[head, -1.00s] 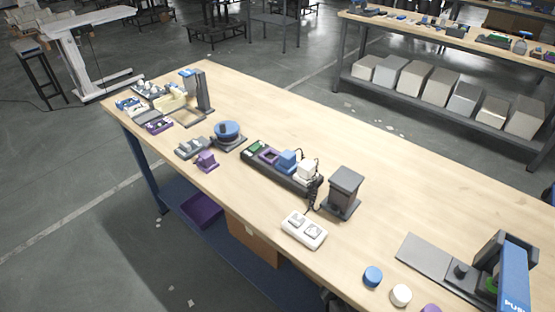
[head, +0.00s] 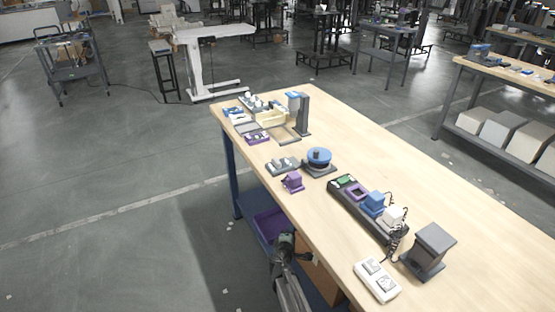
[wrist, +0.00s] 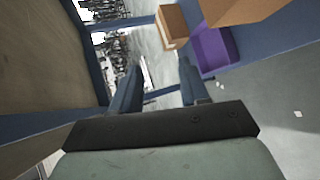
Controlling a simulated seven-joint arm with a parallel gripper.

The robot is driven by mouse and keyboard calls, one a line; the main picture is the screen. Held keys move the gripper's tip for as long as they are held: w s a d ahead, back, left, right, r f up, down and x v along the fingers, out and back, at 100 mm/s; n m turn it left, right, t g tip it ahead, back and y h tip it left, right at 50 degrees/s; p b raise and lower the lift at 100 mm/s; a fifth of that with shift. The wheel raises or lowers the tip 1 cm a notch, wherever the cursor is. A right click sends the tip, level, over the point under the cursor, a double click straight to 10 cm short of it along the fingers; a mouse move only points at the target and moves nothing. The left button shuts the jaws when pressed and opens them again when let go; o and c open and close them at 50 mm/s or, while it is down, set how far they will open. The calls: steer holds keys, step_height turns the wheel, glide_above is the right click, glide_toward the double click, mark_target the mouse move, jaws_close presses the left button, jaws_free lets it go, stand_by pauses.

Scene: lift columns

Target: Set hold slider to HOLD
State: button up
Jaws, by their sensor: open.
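No label reading HOLD is legible, so I cannot tell which part is the hold slider. A white box with two light grey controls (head: 377,280) lies near the table's front edge in the head view. Further back, a long dark base (head: 367,210) carries a green piece, a purple frame, a blue block and a white block. My gripper (head: 286,243) is low beside the table's front edge, apart from these things. In the wrist view its two fingers (wrist: 158,88) are spread with nothing between them.
The wooden table (head: 380,150) also holds a dark grey column block (head: 430,248), a blue round dial (head: 319,157), a purple block (head: 292,182) and trays at the far end. A purple bin (wrist: 213,48) and brown boxes (wrist: 173,24) are near my gripper on the lower shelf.

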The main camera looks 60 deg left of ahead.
steer(key=s+a+r+g+y, duration=0.1)
steer(key=s+a+r+y, duration=0.1)
steer(key=s+a+r, duration=0.65)
steer(key=s+a+r+g+y, duration=0.1)
steer(key=s+a+r+y, duration=0.3)
steer(key=a+r, duration=0.75)
steer(key=s+a+r+y, duration=0.1)
steer(key=s+a+r, duration=0.6)
steer(key=r, duration=0.6)
steer(key=w+r+m+t+h, duration=0.2)
steer(key=w+r+m+t, duration=0.1)
steer(key=w+r+m, duration=0.15)
step_height(320, 180, up, 4)
steer(key=m+g+h, duration=0.6)
steer(key=g+h, duration=0.4)
steer(key=h, duration=0.5)
glide_above(277, 160)
step_height(277, 160, down, 12)
steer(key=shift+s+f, duration=0.15)
steer(key=shift+f, duration=0.05)
